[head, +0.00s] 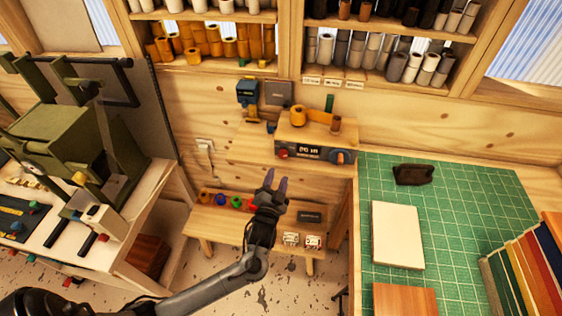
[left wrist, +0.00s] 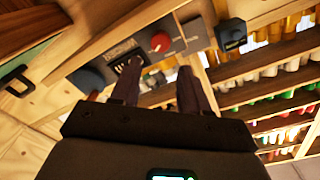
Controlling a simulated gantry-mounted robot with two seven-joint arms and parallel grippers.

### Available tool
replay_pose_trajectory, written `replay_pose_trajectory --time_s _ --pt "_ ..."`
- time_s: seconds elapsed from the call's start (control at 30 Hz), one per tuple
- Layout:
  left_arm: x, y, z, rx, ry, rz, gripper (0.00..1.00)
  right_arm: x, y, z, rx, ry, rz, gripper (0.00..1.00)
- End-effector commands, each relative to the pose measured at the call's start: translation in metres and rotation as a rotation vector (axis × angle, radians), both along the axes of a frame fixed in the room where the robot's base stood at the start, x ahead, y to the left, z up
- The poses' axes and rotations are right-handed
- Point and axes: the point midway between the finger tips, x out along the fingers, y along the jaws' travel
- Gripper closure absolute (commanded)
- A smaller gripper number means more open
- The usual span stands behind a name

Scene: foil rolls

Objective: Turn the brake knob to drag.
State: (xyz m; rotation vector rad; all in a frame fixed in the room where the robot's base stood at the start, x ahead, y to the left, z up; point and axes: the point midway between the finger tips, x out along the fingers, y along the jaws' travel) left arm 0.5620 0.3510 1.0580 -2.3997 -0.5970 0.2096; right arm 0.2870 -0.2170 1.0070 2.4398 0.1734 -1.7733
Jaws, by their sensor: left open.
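I cannot tell which is labelled as the brake, nor read the drag mark. My left gripper (head: 276,183) is open and empty, in front of and below the box, apart from both knobs. The left wrist view, which is tilted, shows the red knob (left wrist: 160,41), the blue knob (left wrist: 85,80) and the two fingers (left wrist: 157,85). My right gripper is not in view.
An orange roll (head: 297,115) and a brown spool (head: 335,125) sit on the box. A low bench (head: 200,232) with coloured rings is below. A green cutting mat (head: 460,220) with a pale block lies at the right. A green press (head: 70,145) stands at the left.

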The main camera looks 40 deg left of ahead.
Motion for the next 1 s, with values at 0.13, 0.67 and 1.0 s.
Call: replay_pose_trajectory --time_s 0.13,0.67,1.0 --pt "0.022 0.013 0.002 0.003 -0.001 0.002 0.55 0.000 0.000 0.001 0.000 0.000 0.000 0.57" --pt "0.075 0.040 0.000 -0.001 0.001 0.000 0.55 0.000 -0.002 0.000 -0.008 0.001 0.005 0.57" --pt "0.076 0.041 0.000 -0.002 0.001 0.000 0.56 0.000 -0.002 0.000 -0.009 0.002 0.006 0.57"
